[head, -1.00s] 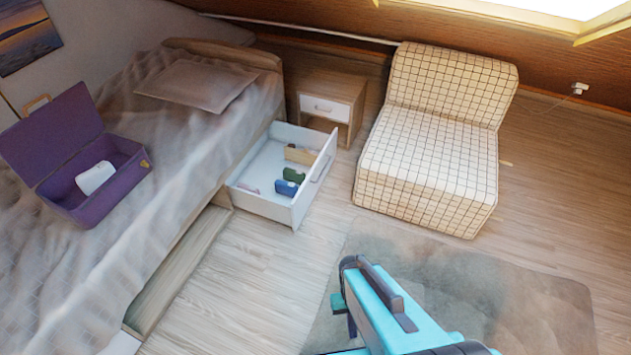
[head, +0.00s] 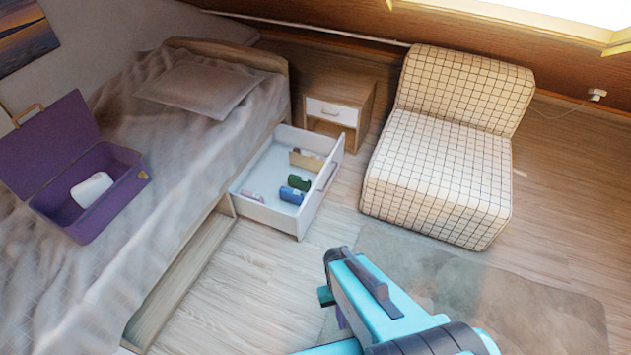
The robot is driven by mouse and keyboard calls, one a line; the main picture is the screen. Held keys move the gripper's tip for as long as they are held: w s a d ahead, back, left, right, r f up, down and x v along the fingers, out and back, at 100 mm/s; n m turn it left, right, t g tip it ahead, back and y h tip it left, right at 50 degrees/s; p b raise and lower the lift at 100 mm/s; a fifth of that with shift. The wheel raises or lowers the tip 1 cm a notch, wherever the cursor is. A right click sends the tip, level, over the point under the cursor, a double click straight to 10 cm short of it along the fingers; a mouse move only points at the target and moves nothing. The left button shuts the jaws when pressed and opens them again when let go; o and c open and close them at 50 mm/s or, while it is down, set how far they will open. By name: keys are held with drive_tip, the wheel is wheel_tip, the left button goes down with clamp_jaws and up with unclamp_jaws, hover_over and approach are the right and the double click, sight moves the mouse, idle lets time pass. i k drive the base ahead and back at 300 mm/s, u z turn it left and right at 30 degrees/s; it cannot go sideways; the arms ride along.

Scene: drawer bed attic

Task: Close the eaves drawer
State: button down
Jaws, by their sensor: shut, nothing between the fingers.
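The white drawer (head: 268,213) under the bed is pulled well out to the right. Inside it lie a green roll, a blue roll, a pale purple item and a small tan divider. Its front panel (head: 322,190) has a handle and faces the chair. My gripper (head: 328,275) is at the lower middle of the picture, in front of the drawer and apart from it. Its fingers are shut and small in view, and I see nothing held.
The bed (head: 170,130) fills the left, with an open purple case (head: 105,200) on it. A nightstand (head: 338,105) stands behind the drawer. A checkered chair (head: 440,180) stands to the right. A rug (head: 500,290) lies in front, with bare floor beside the drawer.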

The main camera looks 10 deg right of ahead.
sight(269, 170)
drive_tip(key=u, duration=0.5)
drive_tip(key=i, duration=1.05)
drive_tip(key=u, duration=0.2)
